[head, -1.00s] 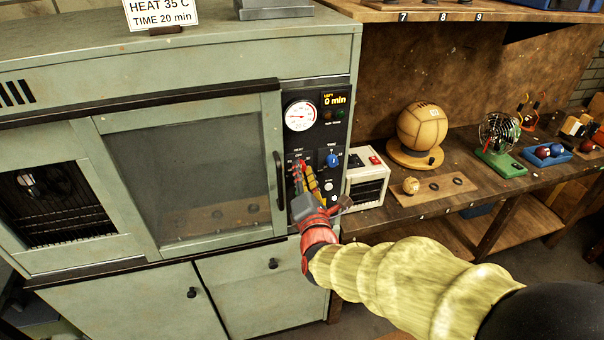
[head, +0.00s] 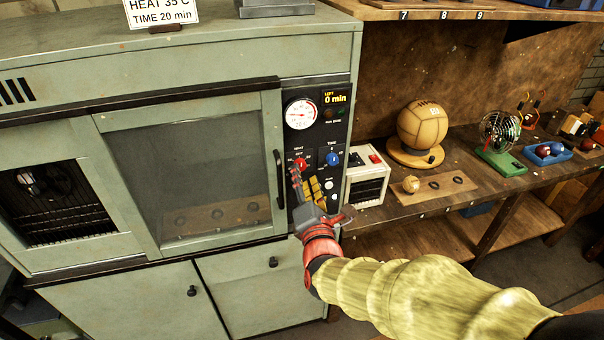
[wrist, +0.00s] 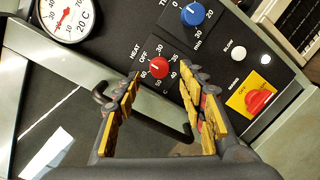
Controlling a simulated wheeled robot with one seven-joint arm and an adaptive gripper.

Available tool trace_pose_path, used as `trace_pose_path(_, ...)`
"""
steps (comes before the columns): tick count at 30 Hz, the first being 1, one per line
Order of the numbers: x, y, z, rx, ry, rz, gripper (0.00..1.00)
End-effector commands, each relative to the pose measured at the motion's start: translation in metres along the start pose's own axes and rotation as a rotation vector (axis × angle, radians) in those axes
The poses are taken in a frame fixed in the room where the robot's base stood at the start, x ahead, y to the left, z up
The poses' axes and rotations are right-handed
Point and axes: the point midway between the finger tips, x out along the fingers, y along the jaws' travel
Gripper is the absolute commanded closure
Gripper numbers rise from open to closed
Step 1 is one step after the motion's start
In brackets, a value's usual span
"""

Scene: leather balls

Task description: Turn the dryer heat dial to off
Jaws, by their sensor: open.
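The red heat dial (head: 302,163) is on the dryer's dark control panel, left of the blue time dial (head: 333,159). In the wrist view the heat dial (wrist: 159,67) shows between and just beyond my fingertips, with OFF printed beside its upper left edge. Its white mark is too small to read surely against the scale. My gripper (head: 303,180) is open and empty, just below the heat dial in the head view. In the wrist view my gripper (wrist: 162,80) has its yellow-padded fingers spread on either side, apart from the dial.
The dryer's glass door (head: 190,170) and its dark handle (head: 280,180) are left of the panel. A round gauge (head: 300,114) sits above the dials. A white button (wrist: 238,54) and a red switch on yellow (wrist: 258,97) are nearby. A white box (head: 367,178) stands at right.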

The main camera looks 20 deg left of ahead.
Motion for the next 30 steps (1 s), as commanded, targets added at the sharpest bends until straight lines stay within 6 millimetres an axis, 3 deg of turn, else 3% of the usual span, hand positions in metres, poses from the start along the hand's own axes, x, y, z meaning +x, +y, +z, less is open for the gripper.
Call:
trace_pose_path(6, -0.046, 0.001, 0.0, 0.001, 0.001, 0.002, 0.59)
trace_pose_path(12, -0.076, 0.001, 0.0, 0.0, 0.0, 0.003, 0.59)
trace_pose_path(18, -0.088, 0.001, -0.001, 0.001, 0.0, 0.001, 0.59)
trace_pose_path(30, -0.089, 0.0, -0.001, 0.0, 0.0, 0.0, 0.59)
